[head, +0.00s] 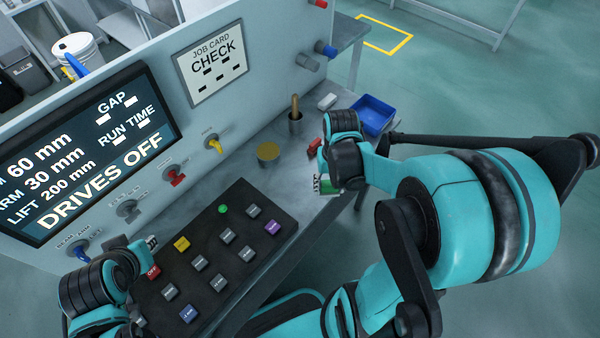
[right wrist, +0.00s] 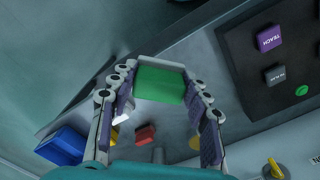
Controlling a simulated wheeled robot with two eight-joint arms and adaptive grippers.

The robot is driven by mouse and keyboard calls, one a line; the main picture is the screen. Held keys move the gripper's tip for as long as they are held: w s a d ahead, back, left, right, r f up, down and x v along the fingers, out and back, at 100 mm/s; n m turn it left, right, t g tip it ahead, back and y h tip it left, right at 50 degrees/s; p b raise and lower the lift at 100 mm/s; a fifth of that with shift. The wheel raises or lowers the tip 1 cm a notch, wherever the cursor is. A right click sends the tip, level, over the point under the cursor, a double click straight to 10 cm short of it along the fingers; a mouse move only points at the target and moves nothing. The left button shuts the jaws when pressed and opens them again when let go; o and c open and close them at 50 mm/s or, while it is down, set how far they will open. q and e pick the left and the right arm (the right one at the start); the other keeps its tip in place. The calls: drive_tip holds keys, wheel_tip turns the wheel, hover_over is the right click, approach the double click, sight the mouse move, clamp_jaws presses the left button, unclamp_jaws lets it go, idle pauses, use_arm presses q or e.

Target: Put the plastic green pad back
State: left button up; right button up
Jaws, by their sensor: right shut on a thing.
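The green pad (head: 332,187) is held in my right gripper (head: 324,184), above the grey bench's front edge and right of the black keypad (head: 255,205). In the right wrist view the green pad (right wrist: 160,84) sits between the two fingertips of the right gripper (right wrist: 158,92), which are shut on it. Below it I cannot tell its exact height over the bench. My left gripper (head: 151,243) is at the keypad's left end, close to the red button (head: 153,271); its fingers are mostly hidden by its own arm.
A yellow round disc (head: 268,152), a red block (head: 315,146), a cup with a wooden handle (head: 295,122), a white block (head: 327,101) and a blue bin (head: 372,114) stand on the bench. The upright panel with knobs and a display (head: 85,150) rises behind the keypad.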

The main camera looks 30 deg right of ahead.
drive_tip(key=w+f+b, duration=0.1)
drive_tip(key=w+f, duration=0.1)
drive_tip(key=w, duration=0.1)
drive_tip(key=w+f+b, duration=0.1)
drive_tip(key=w+f, duration=0.1)
drive_tip(key=w, duration=0.1)
drive_tip(key=w+f+b, duration=0.1)
drive_tip(key=w+f, duration=0.1)
drive_tip(key=w, duration=0.2)
drive_tip(key=shift+w+a+f, duration=0.1)
drive_tip(key=shift+a+f, duration=0.2)
drive_tip(key=shift+f+b, duration=1.15)
drive_tip(key=shift+f, duration=0.8)
drive_tip(key=shift+f, duration=0.15)
drive_tip(key=o, duration=1.1)
